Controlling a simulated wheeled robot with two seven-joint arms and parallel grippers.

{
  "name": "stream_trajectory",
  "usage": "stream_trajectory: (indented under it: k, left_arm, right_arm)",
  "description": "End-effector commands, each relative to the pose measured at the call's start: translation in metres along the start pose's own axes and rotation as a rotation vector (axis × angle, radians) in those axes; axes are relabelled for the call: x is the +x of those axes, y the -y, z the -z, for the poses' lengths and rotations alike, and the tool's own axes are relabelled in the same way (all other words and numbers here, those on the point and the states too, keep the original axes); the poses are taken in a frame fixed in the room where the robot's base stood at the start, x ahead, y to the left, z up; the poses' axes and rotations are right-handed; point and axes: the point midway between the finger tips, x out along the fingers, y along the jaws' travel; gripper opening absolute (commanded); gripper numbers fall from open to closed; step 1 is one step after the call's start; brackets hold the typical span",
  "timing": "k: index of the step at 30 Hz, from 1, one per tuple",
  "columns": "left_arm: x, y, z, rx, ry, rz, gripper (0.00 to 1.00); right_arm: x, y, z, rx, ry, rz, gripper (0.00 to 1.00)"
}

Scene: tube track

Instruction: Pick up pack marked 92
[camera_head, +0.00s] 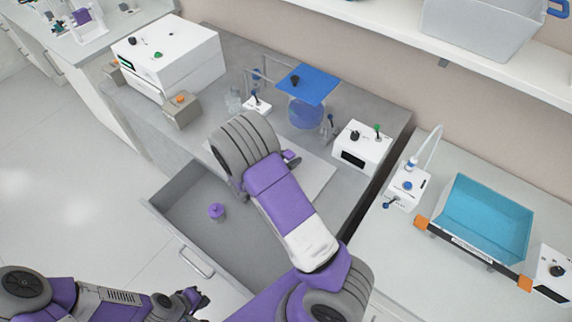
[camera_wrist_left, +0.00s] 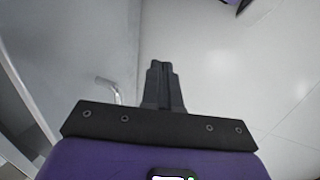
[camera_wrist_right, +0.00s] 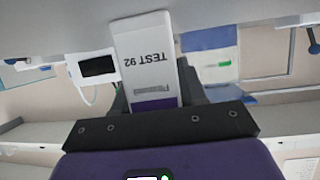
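The pack marked 92 (camera_wrist_right: 148,60) is a white box with upside-down "TEST 92" print and a purple band, seen in the right wrist view. My right gripper (camera_wrist_right: 155,98) has its dark fingers on either side of the pack and is shut on it. Whether the pack touches a surface I cannot tell. My left gripper (camera_head: 196,299) is low at the left, in front of the open drawer; its fingers (camera_wrist_left: 162,86) are together and empty.
An open grey drawer (camera_head: 172,212) juts from the bench and holds a small purple object (camera_head: 216,211). The bench carries a white machine (camera_head: 170,55), a blue-topped stand (camera_head: 308,85) and a white control box (camera_head: 362,147). A teal tray (camera_head: 484,222) sits to the right.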

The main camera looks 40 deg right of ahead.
Motion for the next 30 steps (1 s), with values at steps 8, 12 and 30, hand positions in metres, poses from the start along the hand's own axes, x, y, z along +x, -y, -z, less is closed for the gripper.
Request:
stream_trajectory:
  k: [8,12,30]
  left_arm:
    - [0.000,0.000,0.000,0.000,0.000,0.000,0.00]
    - [-0.002,-0.001,0.000,0.000,0.000,0.000,0.00]
    - [-0.025,-0.009,-0.001,0.000,0.000,0.000,0.00]
  right_arm:
    - [0.000,0.000,0.000,0.000,0.000,0.000,0.08]
    - [-0.003,0.000,0.007,0.001,0.000,0.000,0.08]
    - [-0.038,0.000,0.092,0.000,-0.001,0.001,0.08]
